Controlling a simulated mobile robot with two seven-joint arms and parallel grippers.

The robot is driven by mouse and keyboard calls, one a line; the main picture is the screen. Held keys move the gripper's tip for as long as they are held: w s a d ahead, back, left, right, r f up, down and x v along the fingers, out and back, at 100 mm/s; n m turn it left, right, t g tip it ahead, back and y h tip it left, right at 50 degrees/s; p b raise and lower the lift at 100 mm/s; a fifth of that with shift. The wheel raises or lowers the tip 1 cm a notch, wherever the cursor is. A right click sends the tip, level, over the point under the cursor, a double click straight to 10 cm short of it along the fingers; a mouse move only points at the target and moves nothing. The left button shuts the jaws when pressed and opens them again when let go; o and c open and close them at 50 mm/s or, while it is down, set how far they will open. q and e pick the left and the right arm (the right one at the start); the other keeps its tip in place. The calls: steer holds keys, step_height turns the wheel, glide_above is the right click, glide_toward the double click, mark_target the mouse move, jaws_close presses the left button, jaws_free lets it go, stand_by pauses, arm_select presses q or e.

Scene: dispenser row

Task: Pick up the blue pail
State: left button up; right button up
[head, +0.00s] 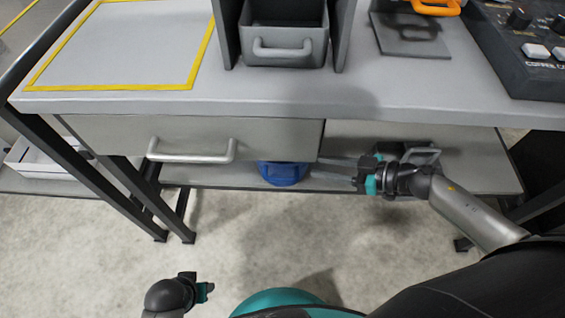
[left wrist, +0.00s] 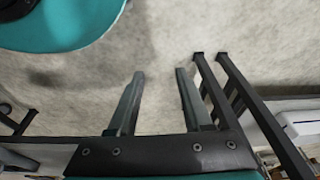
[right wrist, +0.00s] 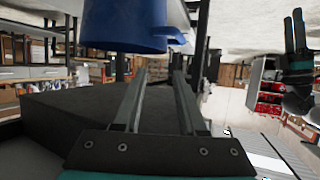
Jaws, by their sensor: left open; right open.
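The blue pail (head: 283,174) stands on the lower shelf, under the left drawer, which hides its top in the head view. It also shows in the right wrist view (right wrist: 125,22), just beyond the fingertips. My right gripper (head: 318,168) is open and empty, low beside the pail on its right, with its fingers pointing left at it. In the right wrist view, its fingers (right wrist: 160,70) are apart, with nothing between them. My left gripper (left wrist: 160,72) is open and empty over the floor, well away from the pail.
The worktop (head: 290,105) overhangs the shelf. The left drawer (head: 105,135) has a bar handle (head: 192,157) sticking out near the pail. Dark table legs (head: 185,215) stand to the left. A white tray (head: 35,160) sits at far left. The floor (head: 90,260) in front is clear.

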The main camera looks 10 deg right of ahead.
steer(key=shift+s+a+b+x, duration=0.1)
steer(key=shift+b+x, duration=1)
steer(key=shift+x, duration=1.25)
steer(key=shift+s+a+b+x, duration=0.1)
steer(key=shift+b+x, duration=0.95)
steer(key=shift+x, duration=1.25)
steer(key=shift+s+a+b+x, duration=0.1)
steer(key=shift+b+x, duration=1)
steer(key=shift+x, duration=1.25)
steer(key=shift+w+a+f, duration=0.1)
steer(key=shift+w+a, duration=0.1)
steer(key=shift+a, duration=0.05)
arm_select(q)
steer(key=w+d+r+t, duration=0.1)
steer(key=w+r+t, duration=0.2)
steer(key=r, duration=1)
steer(key=shift+w+d+h, duration=0.25)
steer(key=shift+w+h, duration=0.15)
steer(key=shift+w, duration=0.25)
arm_select(e)
steer(key=shift+w+a, duration=0.15)
arm_select(q)
steer(key=shift+r, duration=0.1)
arm_select(e)
jaws_close()
